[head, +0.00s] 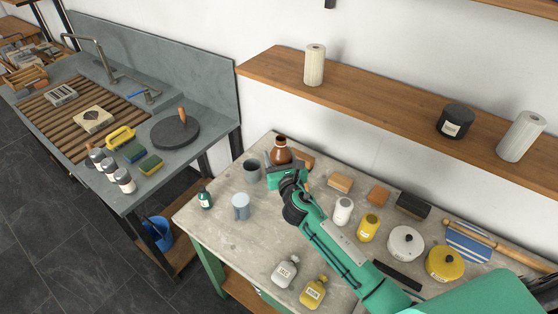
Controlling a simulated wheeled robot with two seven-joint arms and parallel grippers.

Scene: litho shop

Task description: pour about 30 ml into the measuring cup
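A pale, see-through cup (241,208), which looks like the measuring cup, stands upright on the grey worktable near its left side. A dark grey cup (252,173) stands behind it. A brown bottle or jug (281,152) stands upright at the back of the table. My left gripper is not in view.
A small dark green bottle (205,199) stands at the table's left edge. Silver (285,272) and yellow (313,292) bottles stand at the front. A white bottle (343,211), a yellow jar (368,227) and lidded pots lie right of my arm. A wooden shelf (375,93) overhangs the back.

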